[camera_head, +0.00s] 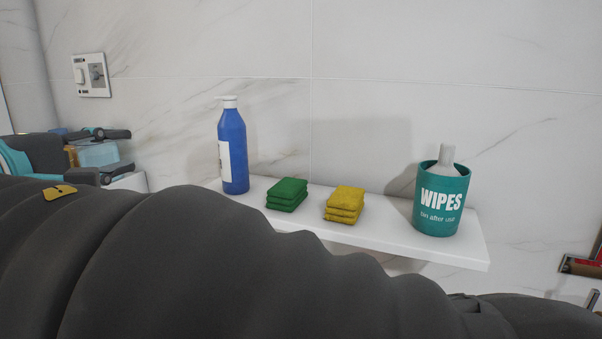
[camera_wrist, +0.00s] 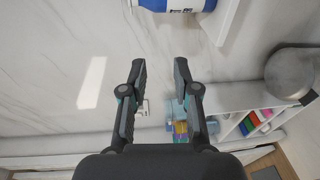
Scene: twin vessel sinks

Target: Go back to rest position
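My gripper (camera_wrist: 162,75) is open in the wrist view, with its two dark fingers well apart and nothing held between them. It also shows at the far left of the head view (camera_head: 122,155), with its fingers toward the shelf and a clear gap to the blue bottle (camera_head: 232,150). The blue bottle stands upright at the left end of the shelf. Part of it shows at the top of the wrist view (camera_wrist: 178,4), beyond the fingertips.
The white shelf (camera_head: 400,238) also carries green cloths (camera_head: 287,194), yellow cloths (camera_head: 344,204) and a teal wipes tub (camera_head: 440,200). A wall switch plate (camera_head: 90,75) is at upper left. The wrist view shows a rounded grey object (camera_wrist: 288,72) at right.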

